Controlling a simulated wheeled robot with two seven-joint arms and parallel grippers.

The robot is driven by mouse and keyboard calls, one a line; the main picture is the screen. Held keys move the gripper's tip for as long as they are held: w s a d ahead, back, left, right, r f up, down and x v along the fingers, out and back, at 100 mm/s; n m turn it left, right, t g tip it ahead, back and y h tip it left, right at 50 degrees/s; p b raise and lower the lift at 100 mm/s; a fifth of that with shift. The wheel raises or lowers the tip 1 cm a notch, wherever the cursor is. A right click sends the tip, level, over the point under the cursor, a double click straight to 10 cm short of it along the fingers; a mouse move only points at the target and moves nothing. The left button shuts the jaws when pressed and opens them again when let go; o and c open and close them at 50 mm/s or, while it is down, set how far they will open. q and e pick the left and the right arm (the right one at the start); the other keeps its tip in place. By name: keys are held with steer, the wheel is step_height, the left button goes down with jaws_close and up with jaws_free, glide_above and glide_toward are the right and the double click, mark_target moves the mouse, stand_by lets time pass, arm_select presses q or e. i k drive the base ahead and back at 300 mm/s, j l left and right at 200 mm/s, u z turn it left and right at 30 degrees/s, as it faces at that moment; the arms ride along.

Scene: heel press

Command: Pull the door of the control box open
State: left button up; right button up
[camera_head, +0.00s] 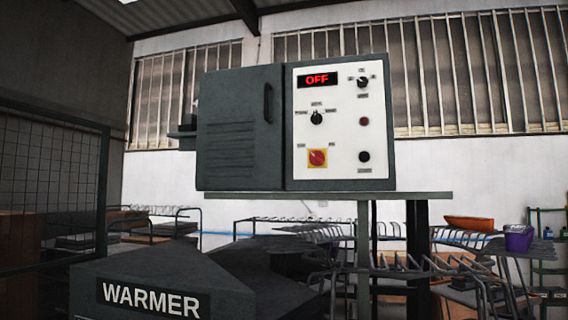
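The control box stands upright on a flat shelf (420,196) at the middle of the head view. Its dark grey door (225,120) covers the left part of the front and looks closed, with louvre slots low on it. A dark vertical handle (268,102) sits near the door's right edge. To the right is a white panel (340,125) with a display (317,80) reading OFF in red, black knobs, a red-and-yellow switch (317,157) and small round buttons. Neither of my grippers shows in this view.
A dark machine marked WARMER (150,298) stands low in front, below the box. A mesh fence (50,160) is at the left. Racks, an orange tray (469,223) and a purple bin (519,238) are at the right. The space directly before the door looks clear.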

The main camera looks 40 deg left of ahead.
mark_target(239, 143)
steer(key=u, duration=1.7)
